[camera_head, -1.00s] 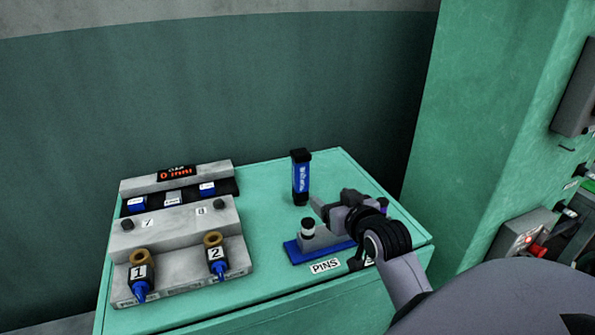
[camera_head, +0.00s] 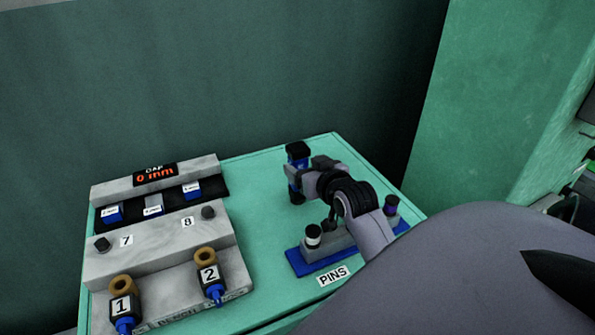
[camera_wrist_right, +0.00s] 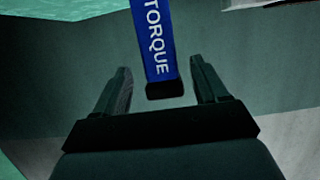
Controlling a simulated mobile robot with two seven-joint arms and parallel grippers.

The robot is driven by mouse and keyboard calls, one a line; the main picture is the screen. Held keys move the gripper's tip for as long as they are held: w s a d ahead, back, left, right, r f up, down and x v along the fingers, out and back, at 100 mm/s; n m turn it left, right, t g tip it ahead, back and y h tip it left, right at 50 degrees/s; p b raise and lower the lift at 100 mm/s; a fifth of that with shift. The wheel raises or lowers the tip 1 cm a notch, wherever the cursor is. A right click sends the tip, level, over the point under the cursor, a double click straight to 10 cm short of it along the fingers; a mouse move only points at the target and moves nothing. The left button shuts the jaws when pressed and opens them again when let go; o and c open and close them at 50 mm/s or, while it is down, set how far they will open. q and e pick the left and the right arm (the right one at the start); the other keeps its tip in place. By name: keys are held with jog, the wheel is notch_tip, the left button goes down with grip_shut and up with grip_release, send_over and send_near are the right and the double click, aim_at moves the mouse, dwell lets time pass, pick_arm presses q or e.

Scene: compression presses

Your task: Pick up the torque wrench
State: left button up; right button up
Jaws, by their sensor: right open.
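The torque wrench (camera_head: 298,153) stands upright on the green cabinet top, a blue body with black ends. My right gripper (camera_head: 300,180) is at it in the head view and hides its middle. In the right wrist view the wrench (camera_wrist_right: 155,40) shows its blue side with the word TORQUE and its black end. That end lies between the two open fingers of my right gripper (camera_wrist_right: 163,88), with a gap on both sides. The fingers are not closed on it. My left gripper is not in view.
The green cabinet top (camera_head: 262,195) has free room left of the wrench. A grey gauge block (camera_head: 160,235) with numbered blue tools stands at the left. A blue-based pin stand (camera_head: 308,262) labelled PINS is close under my right arm. A green machine (camera_head: 490,110) rises at the right.

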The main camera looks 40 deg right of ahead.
aim_at(302, 161)
jog(key=shift+x, duration=2.3)
jog(key=c, duration=0.9)
jog(key=shift+r, duration=0.3)
jog(key=c, duration=0.4)
jog(key=shift+o, duration=0.2)
jog(key=shift+r, duration=0.15)
